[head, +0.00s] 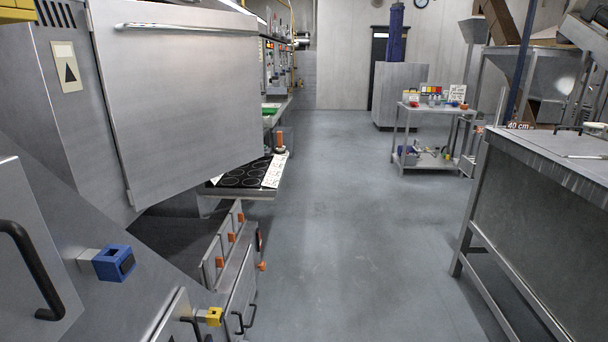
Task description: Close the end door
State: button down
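A large flat stainless steel door panel (190,100) fills the upper left of the head view. It has a long bar handle (185,28) along its upper edge and stands out at an angle from the grey machine housing (62,120). A dark gap shows below its lower edge. I take this panel to be the end door, but no label on it confirms that. A lower steel panel with a black curved handle (30,268) is at the left edge, beside a blue latch block (113,262). My gripper is not in view.
A yellow latch (208,316) and several orange knobs (231,237) line the machine's lower side. A tray with dark round holes (243,174) sticks out beyond the panel. The middle floor (345,230) is clear. A steel table (545,150) stands right, a small cart (432,112) farther back.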

aim_at(180, 85)
jog(key=i, duration=1.7)
